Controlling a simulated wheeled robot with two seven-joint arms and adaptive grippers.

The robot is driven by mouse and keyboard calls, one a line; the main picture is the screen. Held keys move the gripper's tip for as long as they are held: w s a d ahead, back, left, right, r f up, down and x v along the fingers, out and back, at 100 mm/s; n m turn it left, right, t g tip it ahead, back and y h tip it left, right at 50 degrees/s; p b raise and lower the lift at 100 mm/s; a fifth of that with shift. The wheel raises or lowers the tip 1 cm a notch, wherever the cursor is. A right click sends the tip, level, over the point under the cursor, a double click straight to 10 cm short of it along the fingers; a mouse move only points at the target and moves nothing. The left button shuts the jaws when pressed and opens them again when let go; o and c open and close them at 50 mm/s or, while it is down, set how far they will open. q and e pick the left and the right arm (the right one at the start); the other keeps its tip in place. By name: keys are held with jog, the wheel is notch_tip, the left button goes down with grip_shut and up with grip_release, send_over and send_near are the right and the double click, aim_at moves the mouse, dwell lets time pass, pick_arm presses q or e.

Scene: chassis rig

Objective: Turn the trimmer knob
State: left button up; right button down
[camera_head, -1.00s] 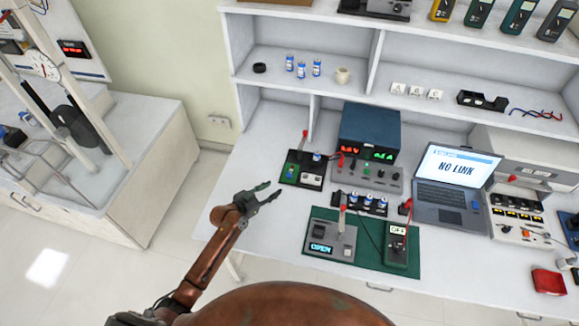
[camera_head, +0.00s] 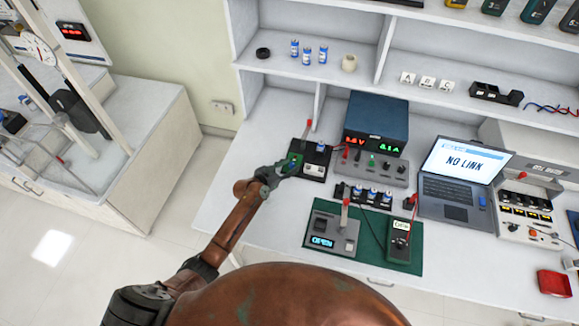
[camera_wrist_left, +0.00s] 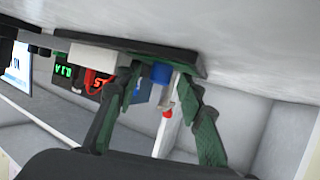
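The blue trimmer knob (camera_wrist_left: 161,73) shows in the left wrist view, on the underside-up black fixture (camera_wrist_left: 130,50). In the head view the fixture (camera_head: 314,172) lies at the left of the bench, with a green board at its left end; the knob is small there and partly hidden by my gripper. My left gripper (camera_head: 287,167) is over the green end of the fixture. In the left wrist view its two green-padded fingers (camera_wrist_left: 163,90) are apart, on either side of the knob, with gaps visible. I cannot tell any contact. My right gripper is not in view.
A lever with a red tip (camera_head: 308,125) stands at the back of the fixture. A blue power supply (camera_head: 376,120) is behind to the right. A cell holder (camera_head: 364,195) and a green mat (camera_head: 330,251) with meters lie nearer. A laptop (camera_head: 455,180) stands right.

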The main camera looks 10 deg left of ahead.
pick_arm(q)
jog(key=c, duration=0.7)
grip_shut()
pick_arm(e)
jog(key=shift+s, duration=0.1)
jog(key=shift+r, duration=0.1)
pick_arm(q)
jog(key=p, duration=0.2)
jog(key=n+y+p, duration=0.1)
jog(key=p, duration=0.1)
jog(key=shift+d+r+n+t+y, duration=0.15)
jog(key=shift+r+n+t+y, duration=0.15)
jog(key=shift+t, duration=0.1)
jog(key=shift+f+n+y+p, duration=0.2)
jog(key=shift+n+y+p, duration=0.2)
jog(key=shift+p, duration=0.25)
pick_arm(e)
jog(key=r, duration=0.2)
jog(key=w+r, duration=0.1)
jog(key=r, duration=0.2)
